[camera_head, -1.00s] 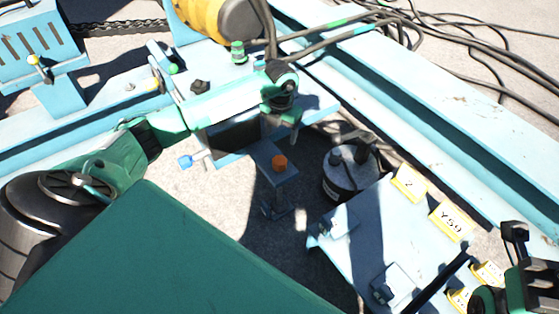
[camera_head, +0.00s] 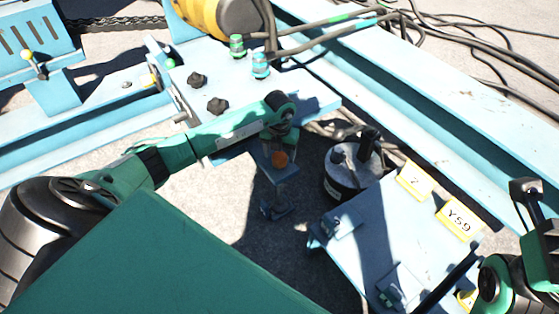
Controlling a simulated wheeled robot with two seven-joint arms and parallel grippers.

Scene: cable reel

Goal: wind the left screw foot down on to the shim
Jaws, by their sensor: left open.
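The left screw foot shows an orange head (camera_head: 280,159) on a blue bracket at the frame's edge. Its lower part (camera_head: 275,208) is in shadow near the ground, and I cannot tell it from the shim or see whether there is a gap. My left gripper (camera_head: 283,143) is open, pointing down just above and around the orange head. I cannot tell whether it touches it. The end of my right arm (camera_head: 525,190) is at the right edge, dark and partly cut off; its jaws cannot be made out.
A long blue beam (camera_head: 430,110) crosses the upper right. Cables (camera_head: 400,30) lie behind. Black knobs (camera_head: 217,105) stick up beside my left arm.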

